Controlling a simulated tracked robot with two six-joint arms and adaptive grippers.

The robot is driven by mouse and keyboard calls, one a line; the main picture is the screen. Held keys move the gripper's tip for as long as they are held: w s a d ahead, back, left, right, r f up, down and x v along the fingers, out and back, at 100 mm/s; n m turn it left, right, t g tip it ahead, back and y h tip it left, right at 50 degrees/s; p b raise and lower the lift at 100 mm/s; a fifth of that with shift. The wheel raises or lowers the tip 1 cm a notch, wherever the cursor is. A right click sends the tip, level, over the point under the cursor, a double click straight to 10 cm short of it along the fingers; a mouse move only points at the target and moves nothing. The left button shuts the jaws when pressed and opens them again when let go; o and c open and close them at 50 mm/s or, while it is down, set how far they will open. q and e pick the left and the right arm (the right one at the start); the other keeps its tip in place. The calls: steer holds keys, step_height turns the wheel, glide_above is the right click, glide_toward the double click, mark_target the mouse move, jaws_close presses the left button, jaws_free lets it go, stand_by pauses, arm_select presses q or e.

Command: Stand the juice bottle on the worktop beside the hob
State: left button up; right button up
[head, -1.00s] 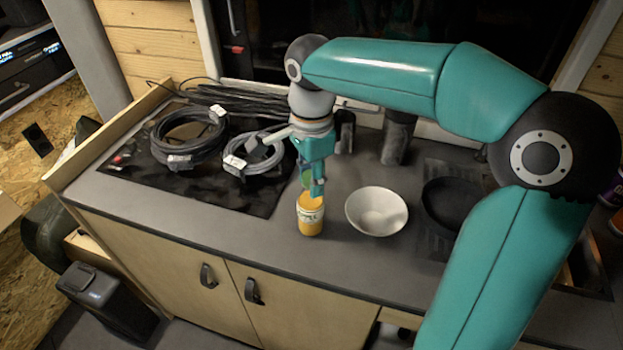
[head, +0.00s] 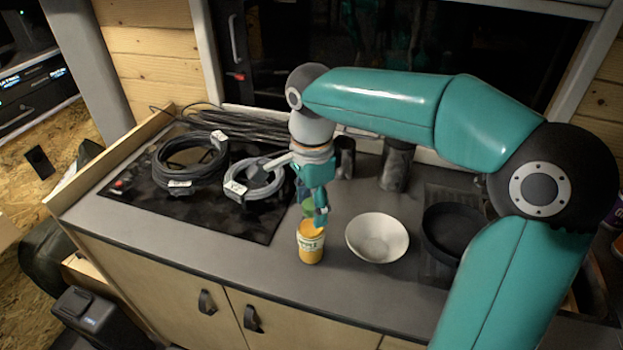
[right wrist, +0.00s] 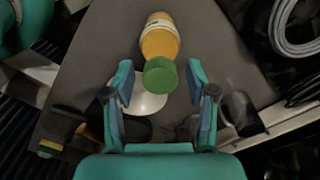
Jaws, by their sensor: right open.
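The juice bottle (head: 311,246), yellow-orange with a pale label and a green cap, stands upright on the grey worktop (head: 268,262), just right of the black hob (head: 205,200). My right gripper (head: 313,208) is at the bottle's top, its near finger partly hiding the cap. In the right wrist view the bottle (right wrist: 160,40) points its green cap toward the open fingers (right wrist: 160,82), with a gap on both sides. My left gripper is not in view.
A white bowl (head: 377,238) stands close to the bottle's right, with a dark pan (head: 453,232) beyond it. Coiled cables (head: 190,162) lie on the hob. Dark cups (head: 396,166) stand at the back. The worktop's front strip is clear.

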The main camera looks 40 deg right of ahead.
step_height(320, 180, up, 12)
steer(key=p, duration=0.1)
steer(key=shift+f, duration=0.25)
stand_by(0.5)
